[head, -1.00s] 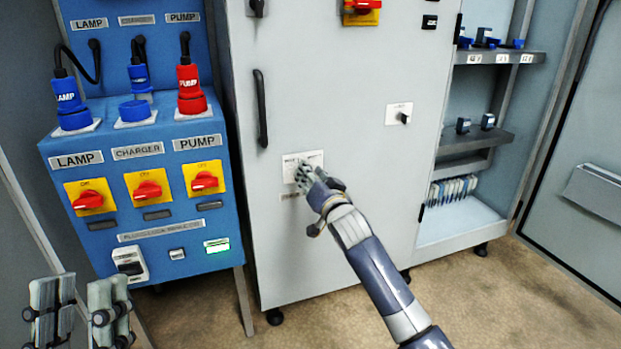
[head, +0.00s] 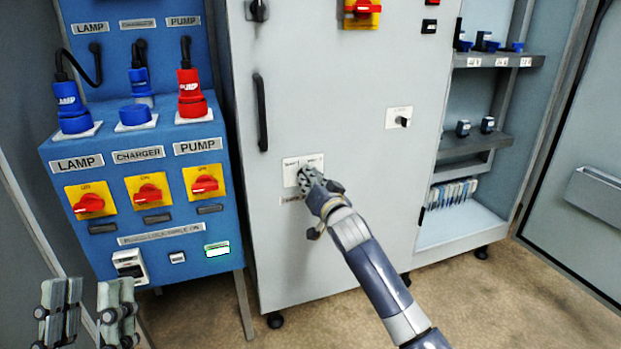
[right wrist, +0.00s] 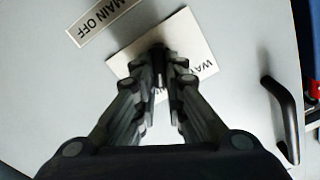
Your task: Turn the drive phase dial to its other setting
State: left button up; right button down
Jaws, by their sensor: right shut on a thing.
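A small dark dial (right wrist: 158,52) sits on a white label plate (head: 290,172) low on the grey cabinet door. My right gripper (head: 305,174) reaches the plate and is shut on this dial; its fingers hide most of it in the head view. In the right wrist view the fingertips (right wrist: 166,78) close around it, and part of the plate's lettering (right wrist: 207,66) shows. The dial's pointing direction is hidden. My left gripper (head: 89,312) is open and empty at the lower left, away from the cabinet.
Another dark knob (head: 404,122) is on a plate to the upper right. A vertical door handle (head: 261,112) is above left of my right gripper. A blue panel (head: 180,240) with red switches stands left. Open shelves (head: 480,140) are at right.

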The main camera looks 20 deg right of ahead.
pick_arm(q)
jog(key=w+a+f+g+y+p, duration=0.1)
jog(key=w+f+g+y+p, duration=0.15)
jog(key=f+g, duration=0.55)
jog(key=w+f+g+y+p, duration=0.2)
jog(key=w+f+g, duration=0.15)
jog(key=f, duration=0.75)
jog(key=s+a+f+g+y+p, duration=0.1)
jog(key=s+a+f+g+p, duration=0.1)
jog(key=s+f+g, duration=0.4)
jog(key=s+a+f+n+g+y+p, duration=0.1)
jog(key=s+a+f+g, duration=0.3)
jog(key=s, duration=0.7)
notch_tip(320, 180, down, 3)
jog(key=shift+a+r+g+y+p, duration=0.15)
jog(key=shift+g+y+p, duration=0.4)
jog(key=shift+g+p, duration=0.3)
pick_arm(e)
jog(key=n, duration=1.1)
jog(key=shift+a+n, duration=0.4)
jog(key=c, duration=1.7)
grip_release()
jog(key=shift+o, duration=0.2)
